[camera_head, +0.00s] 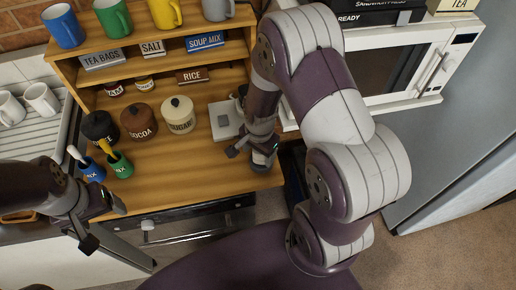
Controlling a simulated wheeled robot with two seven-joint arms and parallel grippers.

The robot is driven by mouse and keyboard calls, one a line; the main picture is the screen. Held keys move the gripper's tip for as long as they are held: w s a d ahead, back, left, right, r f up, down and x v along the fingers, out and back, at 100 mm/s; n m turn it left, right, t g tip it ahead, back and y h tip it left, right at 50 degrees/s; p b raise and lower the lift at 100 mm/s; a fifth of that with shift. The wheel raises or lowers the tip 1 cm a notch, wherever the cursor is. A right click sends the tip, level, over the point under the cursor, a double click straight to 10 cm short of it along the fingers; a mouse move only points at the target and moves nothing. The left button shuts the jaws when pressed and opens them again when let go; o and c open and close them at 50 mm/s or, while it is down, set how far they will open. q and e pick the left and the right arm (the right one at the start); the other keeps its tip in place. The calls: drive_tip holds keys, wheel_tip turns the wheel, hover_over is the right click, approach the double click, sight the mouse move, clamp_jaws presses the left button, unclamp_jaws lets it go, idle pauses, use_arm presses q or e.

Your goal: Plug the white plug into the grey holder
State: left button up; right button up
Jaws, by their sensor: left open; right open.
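A pale grey block-like thing (225,121) stands on the wooden worktop just left of my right forearm. It may be the grey holder, but my arm covers part of it. I cannot make out the white plug for certain in this view. My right gripper (250,156) is open, pointing down over the worktop near its front right corner, in front of the pale grey thing. A small blue and white patch shows at its right finger; I cannot tell what it is. My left gripper (104,224) is open and empty, in front of the worktop at lower left.
Dark, cocoa (138,122) and sugar (179,116) canisters stand on the worktop. Blue (92,168) and green (120,165) cups with utensils stand at its front left. A labelled shelf (165,65) with mugs rises behind. A white microwave (390,65) is at right. The worktop's front middle is clear.

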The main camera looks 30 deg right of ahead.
drive_tip(key=r, duration=0.3)
drive_tip(key=shift+s+d+r+g, duration=0.15)
drive_tip(key=shift+d+r+g, duration=0.05)
drive_tip(key=shift+r+g, duration=0.1)
drive_tip(key=r, duration=0.5)
drive_tip(key=s+r, duration=0.1)
drive_tip(key=r, duration=0.2)
drive_tip(key=shift+a+p, duration=0.35)
drive_tip(key=shift+p, duration=0.05)
drive_tip(key=shift+w+d+r, duration=0.1)
drive_tip(key=shift+w+r, duration=0.15)
drive_tip(key=shift+r, duration=0.25)
use_arm(q)
drive_tip(key=shift+w+d+f, duration=0.15)
drive_tip(key=shift+w+d, duration=0.2)
drive_tip(key=shift+w, duration=0.3)
